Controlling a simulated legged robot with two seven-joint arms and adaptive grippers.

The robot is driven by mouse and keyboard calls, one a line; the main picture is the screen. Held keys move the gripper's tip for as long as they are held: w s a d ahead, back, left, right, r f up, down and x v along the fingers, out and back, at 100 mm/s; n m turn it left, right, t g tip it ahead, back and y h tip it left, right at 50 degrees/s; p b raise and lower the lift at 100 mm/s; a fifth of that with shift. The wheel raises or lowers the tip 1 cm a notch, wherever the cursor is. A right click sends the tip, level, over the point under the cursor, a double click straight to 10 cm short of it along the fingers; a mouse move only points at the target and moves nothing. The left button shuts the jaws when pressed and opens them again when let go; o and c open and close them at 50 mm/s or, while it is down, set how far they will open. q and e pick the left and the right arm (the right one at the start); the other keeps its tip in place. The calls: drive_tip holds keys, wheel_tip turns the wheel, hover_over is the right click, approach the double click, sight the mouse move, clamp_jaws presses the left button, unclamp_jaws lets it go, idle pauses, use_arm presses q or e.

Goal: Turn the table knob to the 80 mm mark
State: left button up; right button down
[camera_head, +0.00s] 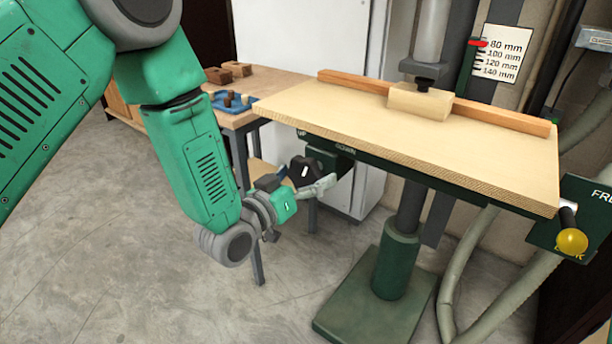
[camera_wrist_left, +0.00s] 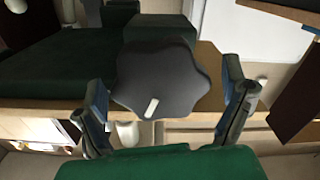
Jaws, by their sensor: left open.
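The dark lobed table knob (camera_head: 303,171) sits under the near left part of the drill-press table. It fills the middle of the left wrist view (camera_wrist_left: 160,80), with a short white mark on its lower part. My left gripper (camera_head: 308,190) is open at the knob, one finger on each side of it; contact cannot be told. The scale plate (camera_head: 503,55) on the wall reads 80 to 140 mm from top down. A red pointer (camera_head: 478,43) is beside the 80 mm line. My right gripper is not in view.
The wooden table top (camera_head: 430,140) overhangs just above my left gripper, with a fence (camera_head: 335,80) along its back. A yellow-balled lever (camera_head: 571,242) is at the right, near the word LOCK. A workbench (camera_head: 285,80) with a blue tray (camera_head: 246,109) stands behind.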

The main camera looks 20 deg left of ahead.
use_arm(q)
drive_tip(key=c, duration=1.1)
drive_tip(key=n+p, duration=0.1)
drive_tip(key=n, duration=0.3)
drive_tip(key=shift+f, duration=0.1)
drive_tip(key=shift+s, duration=0.1)
drive_tip(key=o, duration=1.1)
drive_tip(key=shift+f, duration=0.1)
drive_tip(key=v, duration=1.1)
drive_tip(key=shift+s+a, duration=0.25)
drive_tip(key=shift+s, duration=0.1)
